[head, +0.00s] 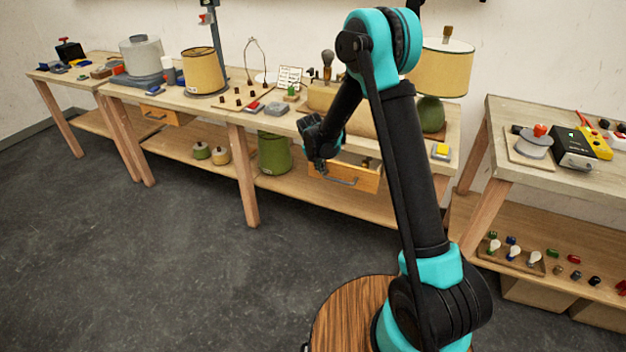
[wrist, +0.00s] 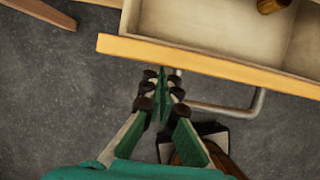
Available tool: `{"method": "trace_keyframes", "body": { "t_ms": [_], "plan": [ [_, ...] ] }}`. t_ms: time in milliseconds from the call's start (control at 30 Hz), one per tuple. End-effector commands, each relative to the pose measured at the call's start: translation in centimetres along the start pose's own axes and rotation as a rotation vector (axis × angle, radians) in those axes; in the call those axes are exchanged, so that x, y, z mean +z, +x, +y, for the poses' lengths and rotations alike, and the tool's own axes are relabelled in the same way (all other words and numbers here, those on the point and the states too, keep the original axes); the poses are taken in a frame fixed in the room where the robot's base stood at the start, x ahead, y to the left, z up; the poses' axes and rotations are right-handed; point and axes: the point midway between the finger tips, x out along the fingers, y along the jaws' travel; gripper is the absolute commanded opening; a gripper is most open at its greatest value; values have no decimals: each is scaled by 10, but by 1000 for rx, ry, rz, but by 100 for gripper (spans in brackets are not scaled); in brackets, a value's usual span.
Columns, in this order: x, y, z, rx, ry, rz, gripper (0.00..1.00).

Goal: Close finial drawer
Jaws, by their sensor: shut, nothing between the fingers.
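The finial drawer (head: 345,176) is pulled out from under the middle bench in the head view, with a grey bar handle on its wooden front. In the wrist view the open drawer (wrist: 205,54) shows its pale interior and a brown finial (wrist: 272,5) inside near the top. Its bar handle (wrist: 232,110) sticks out from the front. My gripper (wrist: 168,78) is shut and empty, its fingertips close to the outer face of the drawer front, left of most of the handle. Contact cannot be told. In the head view my gripper (head: 318,160) is at the drawer's left end.
Above the drawer, the bench top (head: 225,102) holds lampshades, a green lamp (head: 430,113) and small parts. A green bin (head: 274,153) stands on the lower shelf left of the drawer. A right bench (head: 505,170) stands nearby. The floor in front is clear.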

Motion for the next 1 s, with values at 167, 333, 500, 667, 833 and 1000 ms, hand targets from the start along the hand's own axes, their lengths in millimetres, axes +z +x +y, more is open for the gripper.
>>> {"method": "trace_keyframes", "body": {
  "t_ms": [167, 333, 500, 667, 833, 1000],
  "plan": [
    [41, 16, 0, -1, 4, 0, 0],
    [68, 27, 0, 0, 2, -1, 0],
    [85, 34, 0, 0, 1, 0, 0],
    [92, 37, 0, 0, 1, -1, 0],
    [94, 37, 0, 1, 1, -3, 0],
    [96, 38, 0, 1, 1, -6, 0]
  ]
}}
